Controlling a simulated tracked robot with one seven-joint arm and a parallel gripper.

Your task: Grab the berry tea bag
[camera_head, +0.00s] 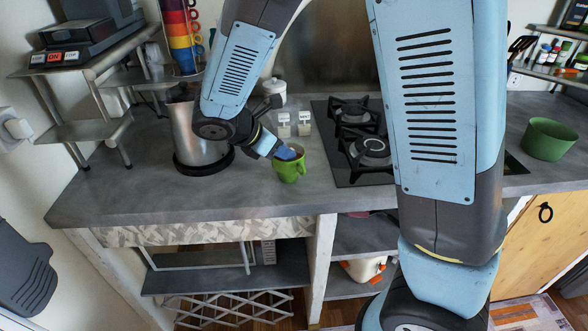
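Two small tea-bag-like items with pale tags, a left one (283,125) and a right one (304,123), stand side by side on the grey counter behind the mug. Their print is too small to read, so I cannot tell which is berry. A green mug (289,170) stands upright in front of them. My gripper (287,153) points down to the right at the mug's mouth, in front of the tags. Its blue end overlaps the mug's rim in the picture. Its fingertips are too small and partly hidden to show whether they are open or hold anything.
A metal kettle (198,142) on a black base stands left of the mug. A black gas hob (350,168) lies to the right, partly behind my arm. A white lidded jar (274,93) stands behind the tags. A green bowl (549,139) sits far right. The counter's front left is clear.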

